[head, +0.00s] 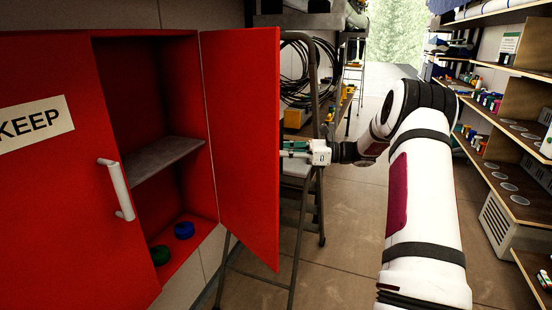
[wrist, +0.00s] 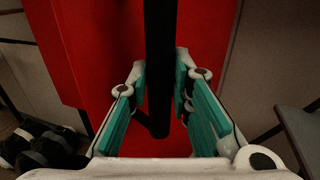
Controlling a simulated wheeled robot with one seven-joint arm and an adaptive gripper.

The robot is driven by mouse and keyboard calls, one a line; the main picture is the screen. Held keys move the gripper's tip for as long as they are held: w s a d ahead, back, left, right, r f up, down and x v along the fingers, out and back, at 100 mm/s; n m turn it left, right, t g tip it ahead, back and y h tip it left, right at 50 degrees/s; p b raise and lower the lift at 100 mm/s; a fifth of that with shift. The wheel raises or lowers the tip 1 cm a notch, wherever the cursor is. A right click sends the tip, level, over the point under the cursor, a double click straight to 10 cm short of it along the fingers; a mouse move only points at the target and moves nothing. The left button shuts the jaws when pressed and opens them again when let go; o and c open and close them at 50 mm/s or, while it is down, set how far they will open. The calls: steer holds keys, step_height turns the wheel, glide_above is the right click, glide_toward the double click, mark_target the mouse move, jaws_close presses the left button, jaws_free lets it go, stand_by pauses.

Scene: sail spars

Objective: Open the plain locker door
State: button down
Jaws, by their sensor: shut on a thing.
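The plain red locker door (head: 243,140) stands swung well out from the red locker (head: 145,80), so the right compartment is exposed. My gripper (head: 288,150) is at the door's outer face, on its right side. The door hides the handle in the head view. In the wrist view, a dark bar handle (wrist: 160,50) runs upright in front of the red door face (wrist: 105,50). My gripper's teal-padded fingers (wrist: 161,85) are on both sides of the bar, shut on it.
The left door, marked KEEP (head: 50,190), is shut and has a pale handle (head: 117,190). Inside are a grey shelf (head: 160,158), a blue round item (head: 184,230) and a green one (head: 160,255). A stepladder (head: 300,230) stands close behind the open door. Shelving (head: 500,180) lines the right.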

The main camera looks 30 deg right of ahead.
steer(key=d, duration=0.1)
steer(key=w+d+b, duration=0.1)
steer(key=d+b, duration=0.1)
steer(key=d, duration=0.1)
steer(key=shift+w+d+f, duration=0.1)
steer(key=shift+w, duration=0.2)
steer(key=c, duration=1.4)
jaws_free()
steer(key=shift+o, duration=0.2)
steer(key=v, duration=1.2)
